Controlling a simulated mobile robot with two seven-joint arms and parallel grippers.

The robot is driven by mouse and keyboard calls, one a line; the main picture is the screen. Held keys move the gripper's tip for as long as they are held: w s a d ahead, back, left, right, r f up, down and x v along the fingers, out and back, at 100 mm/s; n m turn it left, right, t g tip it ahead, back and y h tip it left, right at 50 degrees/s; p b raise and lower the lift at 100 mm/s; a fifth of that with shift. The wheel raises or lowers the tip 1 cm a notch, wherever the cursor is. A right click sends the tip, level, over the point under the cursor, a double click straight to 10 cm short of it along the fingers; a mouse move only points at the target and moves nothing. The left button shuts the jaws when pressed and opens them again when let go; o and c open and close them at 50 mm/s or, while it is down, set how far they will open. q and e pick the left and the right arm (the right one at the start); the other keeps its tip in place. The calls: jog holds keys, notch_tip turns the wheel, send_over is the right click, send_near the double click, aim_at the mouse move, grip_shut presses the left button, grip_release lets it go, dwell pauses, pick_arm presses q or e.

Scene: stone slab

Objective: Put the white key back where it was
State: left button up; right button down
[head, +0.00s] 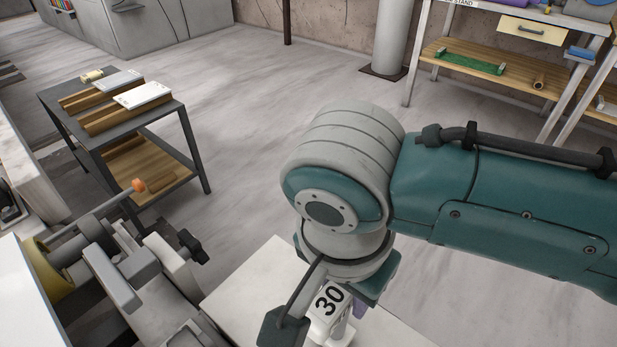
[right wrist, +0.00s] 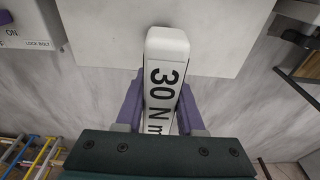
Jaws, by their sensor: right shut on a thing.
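The white key (right wrist: 165,52) is a white bar with rounded edges, marked "30 N m" in black. My right gripper (right wrist: 160,108) is shut on it, with one purple finger on each side. In the head view the key (head: 328,308) shows its "30" below my right wrist, over a pale flat surface (head: 250,290). My wrist and arm hide much of it there. In the right wrist view its far end overlaps the edge of a pale surface (right wrist: 225,35); I cannot tell whether they touch. My left gripper is not in view.
A box marked "ON" and "LOCK BOLT" (right wrist: 30,22) is at the wrist view's upper left. Grey machine parts (head: 125,272) stand at the head view's lower left. A dark cart (head: 95,128) carries wooden blocks and white plates. A shelf bench (head: 490,68) stands at the back right. Open floor lies between.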

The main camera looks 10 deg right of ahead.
jog(key=shift+f, duration=0.25)
jog(key=shift+f, duration=0.15)
jog(key=c, duration=0.5)
grip_release()
